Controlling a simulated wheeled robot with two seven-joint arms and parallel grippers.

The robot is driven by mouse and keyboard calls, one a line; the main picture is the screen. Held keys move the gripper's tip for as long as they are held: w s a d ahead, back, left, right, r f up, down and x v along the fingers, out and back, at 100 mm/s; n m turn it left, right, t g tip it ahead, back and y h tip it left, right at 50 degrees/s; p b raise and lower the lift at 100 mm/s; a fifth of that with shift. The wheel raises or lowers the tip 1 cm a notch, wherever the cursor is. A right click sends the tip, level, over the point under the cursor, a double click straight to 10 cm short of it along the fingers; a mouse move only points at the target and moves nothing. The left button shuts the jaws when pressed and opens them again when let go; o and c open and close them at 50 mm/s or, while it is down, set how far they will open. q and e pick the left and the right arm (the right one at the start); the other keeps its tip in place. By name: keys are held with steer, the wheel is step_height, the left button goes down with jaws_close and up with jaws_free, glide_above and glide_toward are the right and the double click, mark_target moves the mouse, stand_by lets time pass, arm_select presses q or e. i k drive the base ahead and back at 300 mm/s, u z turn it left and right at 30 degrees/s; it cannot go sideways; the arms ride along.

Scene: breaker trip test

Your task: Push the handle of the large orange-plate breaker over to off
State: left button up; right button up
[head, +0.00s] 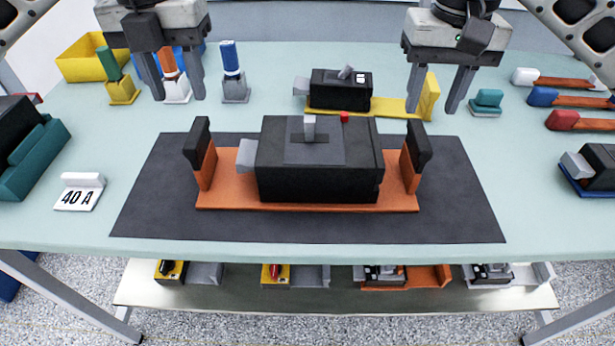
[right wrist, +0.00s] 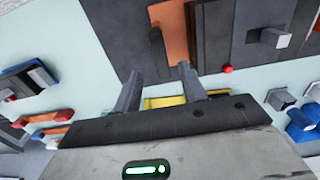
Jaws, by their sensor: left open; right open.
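The large breaker (head: 318,172) is a black block on an orange plate (head: 230,190), lying on a dark mat in the middle of the table. Its grey handle (head: 309,128) stands up from the top, with a red button (head: 345,117) to its right. The handle also shows in the right wrist view (right wrist: 275,37). My left gripper (head: 178,97) is open and empty, above the table behind and left of the breaker. My right gripper (head: 431,112) is open and empty, behind and right of it. Neither touches the breaker.
Black-topped orange posts (head: 202,155) (head: 413,155) stand at both plate ends. A smaller breaker on a yellow plate (head: 375,106) lies behind. A 40 A sign (head: 80,192) stands left. Colored-handled tools (head: 570,119) lie right. The dark mat (head: 160,215) is clear in front.

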mark_target(309, 121)
steer(key=k, duration=1)
